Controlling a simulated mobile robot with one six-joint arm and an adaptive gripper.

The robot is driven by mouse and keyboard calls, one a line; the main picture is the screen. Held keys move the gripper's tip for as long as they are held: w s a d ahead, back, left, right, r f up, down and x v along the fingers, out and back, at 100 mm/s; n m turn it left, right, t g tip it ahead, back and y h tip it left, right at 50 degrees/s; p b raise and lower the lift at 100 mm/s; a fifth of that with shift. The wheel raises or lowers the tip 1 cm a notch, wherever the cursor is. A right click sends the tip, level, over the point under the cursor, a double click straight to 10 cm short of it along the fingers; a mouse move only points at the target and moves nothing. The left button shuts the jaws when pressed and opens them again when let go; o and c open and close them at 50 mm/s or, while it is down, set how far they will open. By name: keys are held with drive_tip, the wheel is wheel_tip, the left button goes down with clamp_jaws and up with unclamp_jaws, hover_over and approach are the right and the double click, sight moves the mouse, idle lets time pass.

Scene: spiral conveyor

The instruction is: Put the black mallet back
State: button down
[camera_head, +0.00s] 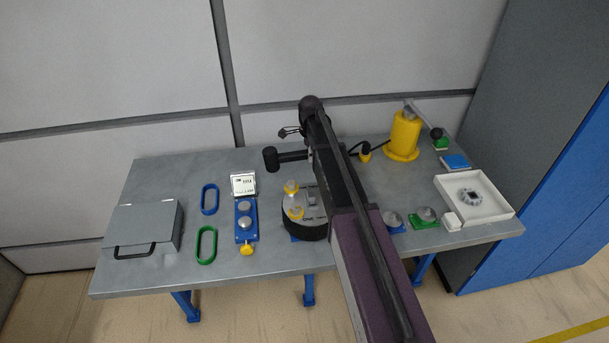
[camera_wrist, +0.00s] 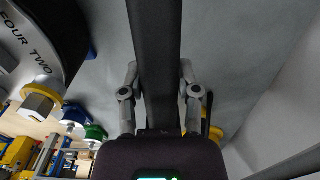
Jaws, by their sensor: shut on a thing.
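The black mallet (camera_head: 271,158) shows in the head view near the middle of the table's back part. Its head points left and its handle runs right until my arm hides it. In the wrist view a thick black bar, the mallet's handle (camera_wrist: 155,45), runs between the two grey fingers of my gripper (camera_wrist: 158,78). My gripper is shut on the handle. In the head view my arm covers most of the gripper. I cannot tell how far the mallet is above the table.
A round black device (camera_head: 302,226) with yellow knobs stands under and left of my arm. A yellow cylinder (camera_head: 404,136) and a white tray (camera_head: 503,213) are at the right. A grey lidded box (camera_head: 128,224) is at the left. The back left table surface is clear.

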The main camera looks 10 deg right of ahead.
drive_tip(key=shift+f+b, duration=1.25)
drive_tip(key=shift+f, duration=0.5)
wheel_tip(320, 180, down, 4)
drive_tip(key=b, duration=0.4)
drive_tip(key=shift+f+b, duration=0.15)
drive_tip(key=shift+b, duration=0.2)
drive_tip(key=shift+c, duration=1.7)
unclamp_jaws()
drive_tip(key=shift+f, duration=0.15)
wheel_tip(320, 180, up, 14)
drive_tip(key=p, duration=1.3)
drive_tip(key=shift+f, duration=0.1)
